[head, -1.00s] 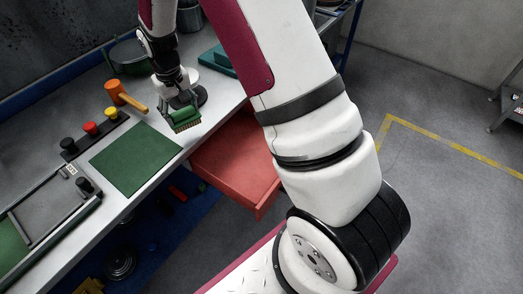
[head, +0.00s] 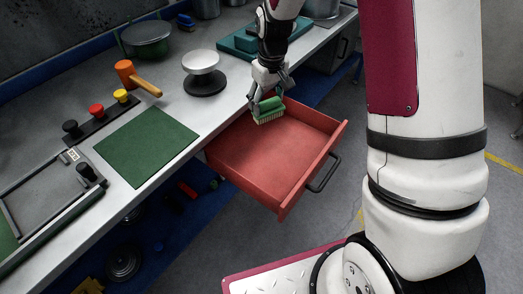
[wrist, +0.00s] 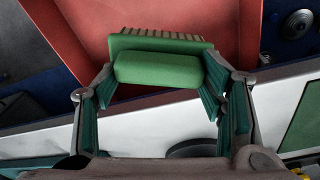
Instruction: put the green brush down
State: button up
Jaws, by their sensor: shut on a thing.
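The green brush (head: 268,108) has a green back and pale bristles. My gripper (head: 267,95) is shut on it and holds it, bristles down, over the back part of the open red drawer (head: 318,170). In the wrist view the brush (wrist: 158,68) sits between the two fingers of my gripper (wrist: 160,85), with the red drawer floor (wrist: 265,40) behind it. The brush looks to be above the drawer floor, but the exact height is hard to tell.
The drawer is pulled out from under the grey bench and looks empty. On the bench are a green mat (head: 147,142), an orange mallet (head: 126,74), a white-topped round stand (head: 203,72) and a dark green pot (head: 147,40).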

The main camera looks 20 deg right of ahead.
jog(key=shift+w+a+f+n+y+b, duration=0.1)
jog(key=shift+w+f+n+b, duration=0.5)
jog(key=shift+f+b, duration=2)
jog(key=shift+w+a+f+n+y+b, duration=0.15)
jog(key=shift+f+n+b, duration=1.15)
jog(key=shift+f, duration=2.25)
jog(key=shift+w+f+n+y+b, duration=0.1)
jog(key=shift+w+f+n+b, duration=0.4)
jog(key=shift+f+b, duration=2.2)
jog(key=shift+f+p, duration=0.3)
jog(key=shift+f, duration=0.1)
jog(key=shift+f, duration=0.15)
jog(key=o, duration=1.6)
jog(key=shift+c, duration=0.2)
